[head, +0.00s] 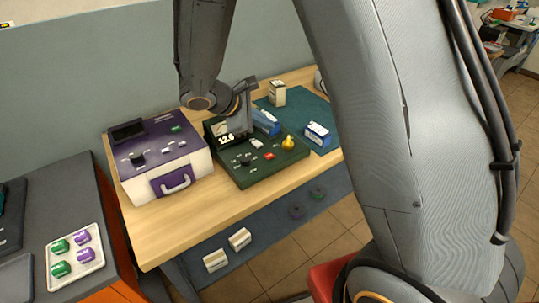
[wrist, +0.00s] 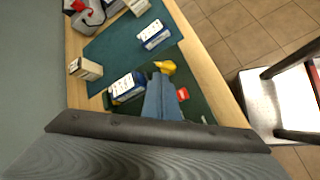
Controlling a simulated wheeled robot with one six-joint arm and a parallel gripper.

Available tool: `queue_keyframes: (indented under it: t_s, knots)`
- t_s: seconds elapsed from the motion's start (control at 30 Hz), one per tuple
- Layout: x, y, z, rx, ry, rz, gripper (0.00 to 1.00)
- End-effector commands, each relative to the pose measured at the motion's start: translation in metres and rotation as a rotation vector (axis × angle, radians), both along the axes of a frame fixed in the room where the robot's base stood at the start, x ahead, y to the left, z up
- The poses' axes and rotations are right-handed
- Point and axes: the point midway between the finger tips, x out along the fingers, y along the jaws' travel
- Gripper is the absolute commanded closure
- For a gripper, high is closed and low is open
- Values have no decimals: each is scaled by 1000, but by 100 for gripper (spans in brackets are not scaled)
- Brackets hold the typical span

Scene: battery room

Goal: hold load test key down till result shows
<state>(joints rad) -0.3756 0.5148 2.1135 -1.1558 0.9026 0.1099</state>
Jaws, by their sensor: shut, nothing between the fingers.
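A dark green tester (head: 250,173) stands on the wooden bench with its lit display (head: 226,137) reading 12.6. Its panel carries a white key (head: 256,143), a red key (head: 269,156), a dark knob and a yellow knob (head: 288,143). The key labels are too small to read. My gripper (head: 243,125) is shut and empty, at the tester's back near the display. In the wrist view its closed fingers (wrist: 160,85) extend over the green panel between the red key (wrist: 183,94) and a blue-and-white box (wrist: 127,87). I cannot tell whether they touch any key.
A purple-and-white case (head: 160,160) stands left of the tester. Another blue-and-white box (head: 317,135) and a cream box (head: 277,94) stand on a teal mat (head: 325,112). A tray (head: 54,265) of green and purple pieces lies front left. The bench's front strip is clear.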

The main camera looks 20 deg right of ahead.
Motion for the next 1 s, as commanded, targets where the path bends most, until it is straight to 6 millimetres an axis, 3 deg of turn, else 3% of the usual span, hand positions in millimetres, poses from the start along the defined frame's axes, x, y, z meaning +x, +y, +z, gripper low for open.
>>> queue_keyframes:
  t_s: [0.37, 1.0]
  knots:
    - [0, 0, -11, 1, 1, -1, 100]
    - [0, 0, -86, 2, 1, -2, 100]
